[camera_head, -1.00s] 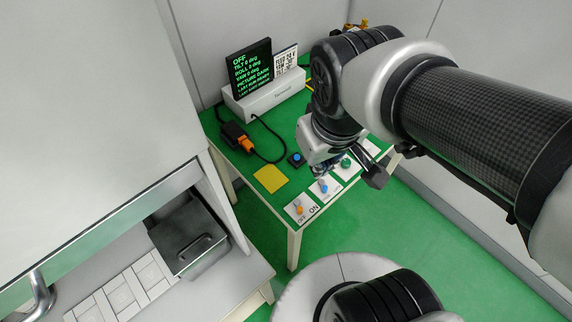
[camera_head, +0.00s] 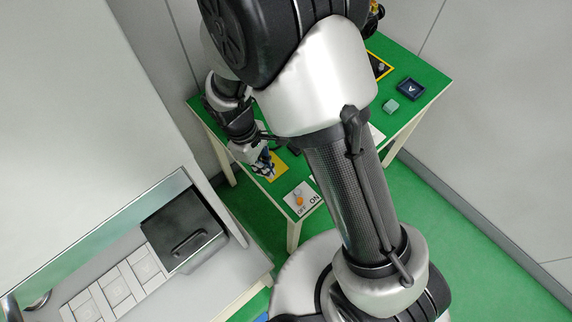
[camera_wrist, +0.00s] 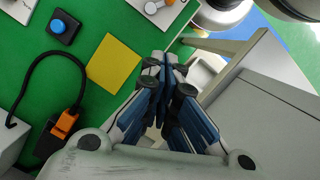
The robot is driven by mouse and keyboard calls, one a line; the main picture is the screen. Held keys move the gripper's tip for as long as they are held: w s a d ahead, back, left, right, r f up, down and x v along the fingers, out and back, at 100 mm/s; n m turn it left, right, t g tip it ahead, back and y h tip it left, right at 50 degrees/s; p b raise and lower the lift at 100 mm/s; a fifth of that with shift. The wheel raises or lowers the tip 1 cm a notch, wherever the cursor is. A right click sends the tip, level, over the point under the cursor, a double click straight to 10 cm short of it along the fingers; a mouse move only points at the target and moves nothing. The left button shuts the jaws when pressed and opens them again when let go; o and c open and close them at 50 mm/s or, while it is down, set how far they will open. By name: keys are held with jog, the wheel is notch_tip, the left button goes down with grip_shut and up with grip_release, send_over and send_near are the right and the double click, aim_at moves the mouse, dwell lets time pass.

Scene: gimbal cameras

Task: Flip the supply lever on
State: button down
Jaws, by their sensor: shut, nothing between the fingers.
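The supply lever (camera_head: 299,201) has an orange tip and stands on a white plate marked OFF and ON at the green table's front corner. The orange tip shows near the OFF side; its exact tilt is too small to tell. In the wrist view a white plate with a grey knob (camera_wrist: 151,7) is cut off at the top edge; I cannot tell surely that it is the same plate. My gripper (camera_head: 265,166) is over the table's left part, left of and behind the lever, apart from it. In the wrist view its blue-padded fingers (camera_wrist: 168,65) are together and empty.
A yellow square (camera_wrist: 114,63), a blue push button (camera_wrist: 62,27) and a black-and-orange cable connector (camera_wrist: 62,123) lie on the green table (camera_wrist: 95,20). A dark tray (camera_head: 411,88) and green block (camera_head: 390,106) are at the right. A grey cabinet (camera_head: 90,90) stands left.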

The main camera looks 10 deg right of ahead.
aim_at(299, 195)
jog(key=shift+a+f, duration=0.1)
jog(key=shift+f, duration=0.3)
jog(key=shift+s, duration=0.1)
jog(key=b+x, duration=0.3)
jog(key=x, duration=0.6)
jog(key=shift+f+b, duration=0.3)
jog(key=shift+f, duration=0.05)
jog(key=d, duration=0.1)
jog(key=s+d, duration=0.1)
jog(key=d+b, duration=0.1)
jog(key=shift+s+f, duration=0.2)
jog(key=shift+s, duration=0.05)
jog(key=shift+s+d, duration=0.2)
jog(key=shift+d, duration=0.1)
jog(key=shift+s+n, duration=0.1)
jog(key=shift+n, duration=0.2)
